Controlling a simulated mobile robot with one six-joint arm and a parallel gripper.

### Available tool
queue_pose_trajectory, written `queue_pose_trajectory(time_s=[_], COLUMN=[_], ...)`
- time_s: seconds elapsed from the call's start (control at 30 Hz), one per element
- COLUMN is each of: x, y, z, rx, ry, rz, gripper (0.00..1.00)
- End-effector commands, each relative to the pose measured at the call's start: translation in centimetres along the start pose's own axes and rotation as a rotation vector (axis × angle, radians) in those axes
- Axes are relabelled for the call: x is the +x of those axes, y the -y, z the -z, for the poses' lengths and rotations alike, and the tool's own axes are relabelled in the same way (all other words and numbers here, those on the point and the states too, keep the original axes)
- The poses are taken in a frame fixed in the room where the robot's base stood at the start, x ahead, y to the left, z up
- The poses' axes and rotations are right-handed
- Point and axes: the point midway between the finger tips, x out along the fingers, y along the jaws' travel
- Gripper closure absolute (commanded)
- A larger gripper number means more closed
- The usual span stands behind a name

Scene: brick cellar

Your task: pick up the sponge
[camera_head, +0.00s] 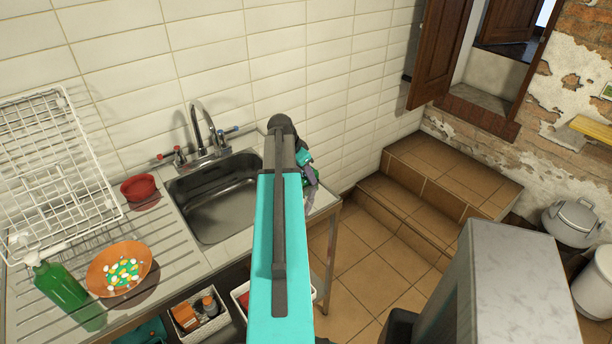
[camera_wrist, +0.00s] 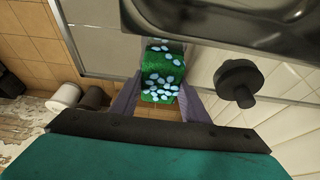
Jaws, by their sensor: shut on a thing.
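The sponge (camera_wrist: 163,70) is a green block with pale blue spots, seen in the wrist view between my two grey-purple fingers. My gripper (camera_wrist: 160,97) is shut on it, near the edge of the sink counter. In the head view my gripper (camera_head: 310,180) is beyond the end of my turquoise arm, at the counter's right end. Only a bit of green shows there, and most of the sponge is hidden by my arm.
The steel sink (camera_head: 215,195) with its tap (camera_head: 203,130) is left of my arm. A red bowl (camera_head: 140,188), an orange bowl (camera_head: 100,275), a green bottle (camera_head: 58,285) and a white dish rack (camera_head: 55,170) stand on the counter. Tiled steps (camera_head: 440,175) are at right.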

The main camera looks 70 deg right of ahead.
Motion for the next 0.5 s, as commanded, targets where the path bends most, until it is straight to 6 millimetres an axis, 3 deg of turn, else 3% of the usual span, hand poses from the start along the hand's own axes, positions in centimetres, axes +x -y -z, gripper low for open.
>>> queue_pose_trajectory(time_s=[0.5], x=[-2.9], y=[-0.1], z=[1.2], rx=[0.0], ry=[-0.001], rz=[0.001], gripper=[0.83])
